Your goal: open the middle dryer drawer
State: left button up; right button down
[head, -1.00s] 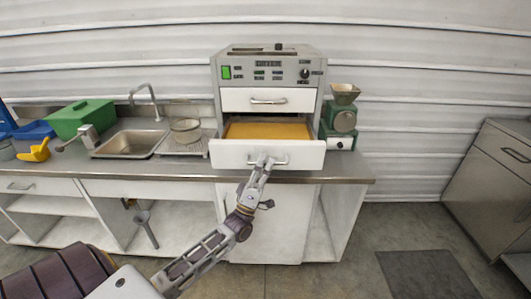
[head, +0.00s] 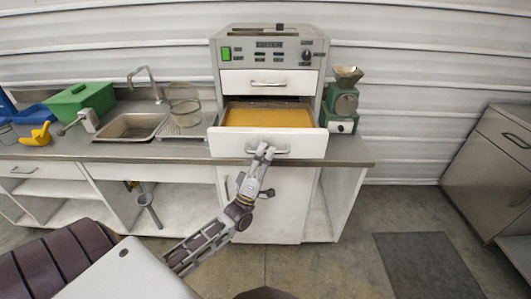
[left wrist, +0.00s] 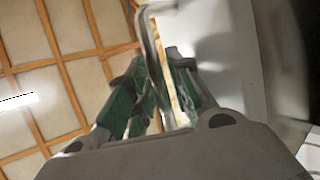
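The dryer (head: 269,45) stands on the counter. Its upper drawer (head: 250,80) is shut. The drawer below it (head: 225,143) is pulled out, and an orange-yellow bed (head: 268,117) shows inside. The pulled-out front hides whatever is under it, so I cannot tell if another drawer is there. My left gripper (head: 265,151) is at the left part of this drawer's handle (head: 282,151). In the left wrist view, the fingers (left wrist: 158,98) lie on both sides of the metal handle bar (left wrist: 153,45) and look shut on it. My right gripper is out of view.
A green grinder (head: 343,108) stands right of the dryer. A wire rack (head: 183,126), sink (head: 130,126), green box (head: 80,104) and yellow scoop (head: 38,135) are to the left. A metal cabinet (head: 490,175) stands at far right. The floor before the counter is clear.

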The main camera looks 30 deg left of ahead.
pick_arm(q)
jog(key=v, duration=1.2)
dwell(0.3)
jog(key=shift+w, duration=0.1)
dwell(0.6)
